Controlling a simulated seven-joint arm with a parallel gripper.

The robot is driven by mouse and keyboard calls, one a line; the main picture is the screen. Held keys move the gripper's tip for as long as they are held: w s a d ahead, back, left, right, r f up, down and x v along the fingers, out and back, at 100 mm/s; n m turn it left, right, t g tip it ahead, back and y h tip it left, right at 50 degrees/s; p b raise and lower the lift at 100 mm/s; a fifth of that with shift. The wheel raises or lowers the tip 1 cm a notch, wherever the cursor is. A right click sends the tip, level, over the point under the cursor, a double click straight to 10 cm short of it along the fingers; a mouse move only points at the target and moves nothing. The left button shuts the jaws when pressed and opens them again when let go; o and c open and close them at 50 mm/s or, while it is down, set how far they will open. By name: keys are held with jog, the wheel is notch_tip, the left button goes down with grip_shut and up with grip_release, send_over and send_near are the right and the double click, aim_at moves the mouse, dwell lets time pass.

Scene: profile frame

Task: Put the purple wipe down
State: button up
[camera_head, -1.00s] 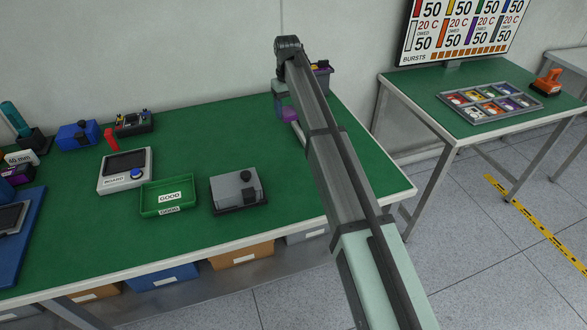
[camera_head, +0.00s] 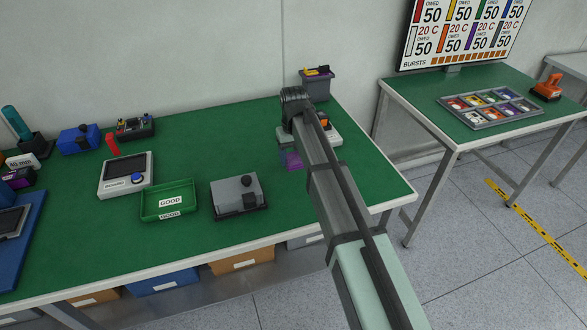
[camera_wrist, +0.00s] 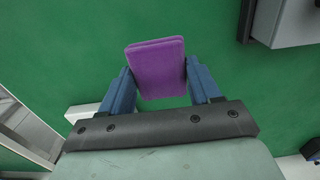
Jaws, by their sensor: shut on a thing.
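The purple wipe (camera_wrist: 157,68) is a flat purple pad between the two blue fingers of my gripper (camera_wrist: 162,88) in the wrist view, with green table top around it. My gripper is shut on it. In the head view the wipe (camera_head: 291,160) shows below the end of my arm, over the right part of the green table (camera_head: 240,145). My arm hides most of the gripper there. I cannot tell whether the wipe touches the table.
A grey box with a black knob (camera_head: 237,192) and a green GOOD tray (camera_head: 168,201) stand left of the wipe. A grey bin (camera_head: 318,86) stands at the back right. A white-based device (camera_head: 331,134) is partly behind my arm. Bare green table lies between.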

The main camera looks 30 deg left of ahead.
aim_at(294, 176)
jog(key=shift+f, duration=2.6)
jog(key=shift+f, duration=0.15)
jog(key=o, duration=1.1)
notch_tip(294, 176, up, 12)
jog(key=shift+r, duration=0.2)
jog(key=shift+w+d, duration=0.1)
